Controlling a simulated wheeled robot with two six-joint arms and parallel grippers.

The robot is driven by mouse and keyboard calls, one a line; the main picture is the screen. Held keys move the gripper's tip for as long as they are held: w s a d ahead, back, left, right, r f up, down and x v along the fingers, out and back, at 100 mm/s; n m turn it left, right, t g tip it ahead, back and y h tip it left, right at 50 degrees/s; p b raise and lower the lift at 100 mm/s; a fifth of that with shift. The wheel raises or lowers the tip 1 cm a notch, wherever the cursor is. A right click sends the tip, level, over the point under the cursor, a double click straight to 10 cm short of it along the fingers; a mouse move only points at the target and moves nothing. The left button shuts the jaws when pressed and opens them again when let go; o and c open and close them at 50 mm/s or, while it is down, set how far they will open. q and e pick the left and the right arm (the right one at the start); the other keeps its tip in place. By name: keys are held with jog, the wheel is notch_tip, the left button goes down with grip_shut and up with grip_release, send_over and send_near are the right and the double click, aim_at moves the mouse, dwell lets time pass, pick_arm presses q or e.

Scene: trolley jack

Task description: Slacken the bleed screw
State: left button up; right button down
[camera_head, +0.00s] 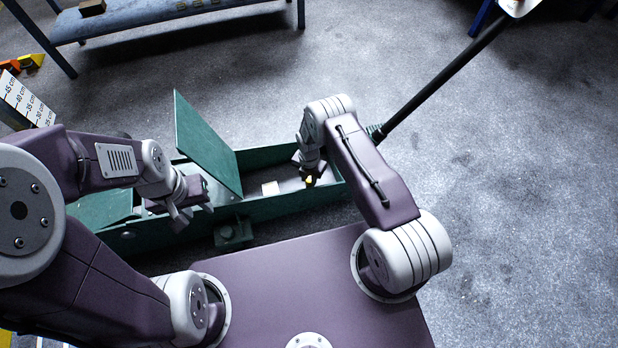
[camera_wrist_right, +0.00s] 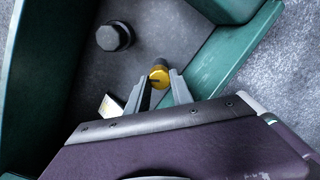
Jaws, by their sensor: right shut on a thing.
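The bleed screw, a round yellow knob with a dark slot (camera_wrist_right: 159,73), sits on the grey floor inside the green jack body (camera_head: 285,205). My right gripper (camera_wrist_right: 158,92) is over it, with its two grey fingers at the knob's sides, shut on it. In the head view my right gripper (camera_head: 308,180) reaches into the jack's right part, and a bit of yellow shows at its tips. My left gripper (camera_head: 191,211) hangs over the jack's left part, apart from the screw. Its finger gap is too unclear to judge.
A green cover plate (camera_head: 207,142) stands tilted up between my grippers. The black handle (camera_head: 440,82) rises to the upper right. A blue bench (camera_head: 170,15) stands behind.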

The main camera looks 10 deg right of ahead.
aim_at(309, 179)
jog(key=c, duration=1.1)
grip_release()
jog(key=shift+f, duration=0.1)
notch_tip(309, 179, up, 9)
jog(key=p, duration=0.4)
jog(key=shift+f+p, duration=0.15)
jog(key=shift+p, duration=0.15)
jog(key=shift+r, duration=0.2)
